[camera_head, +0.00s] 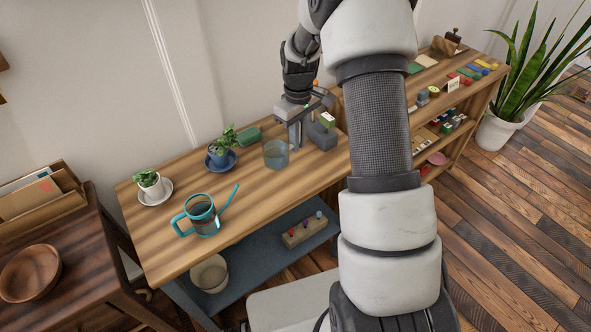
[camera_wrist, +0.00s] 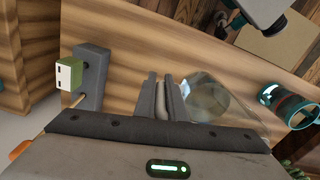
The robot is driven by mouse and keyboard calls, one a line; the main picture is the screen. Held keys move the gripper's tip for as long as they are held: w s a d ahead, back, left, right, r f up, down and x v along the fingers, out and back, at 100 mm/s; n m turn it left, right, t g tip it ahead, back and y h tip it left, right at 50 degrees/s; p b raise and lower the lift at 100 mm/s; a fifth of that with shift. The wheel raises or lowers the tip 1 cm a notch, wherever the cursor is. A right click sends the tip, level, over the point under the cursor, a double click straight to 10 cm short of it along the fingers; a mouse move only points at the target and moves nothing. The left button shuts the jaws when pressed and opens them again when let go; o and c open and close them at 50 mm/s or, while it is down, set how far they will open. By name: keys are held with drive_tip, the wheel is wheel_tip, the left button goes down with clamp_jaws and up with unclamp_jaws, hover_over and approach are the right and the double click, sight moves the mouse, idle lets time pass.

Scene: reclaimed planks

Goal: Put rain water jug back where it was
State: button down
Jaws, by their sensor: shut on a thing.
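My gripper (camera_head: 296,140) points down at the jug's right side. In the wrist view its two fingers (camera_wrist: 163,82) are close together on a thin part beside the jug, which looks like its handle. The fingers partly hide that part. I cannot tell whether the jug's base touches the bench top.
A teal watering can (camera_head: 201,218) stands at the bench's front left. A grey block (camera_head: 322,137) with a green-white piece is close right of my gripper. The bench's middle is clear.

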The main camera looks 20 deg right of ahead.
sight(297, 169)
drive_tip(key=shift+f+b, duration=0.4)
drive_tip(key=shift+f, duration=3.45)
drive_tip(key=shift+f, duration=0.1)
drive_tip(key=shift+f, duration=0.15)
drive_tip(key=c, duration=1.8)
unclamp_jaws()
drive_tip(key=shift+r, duration=0.2)
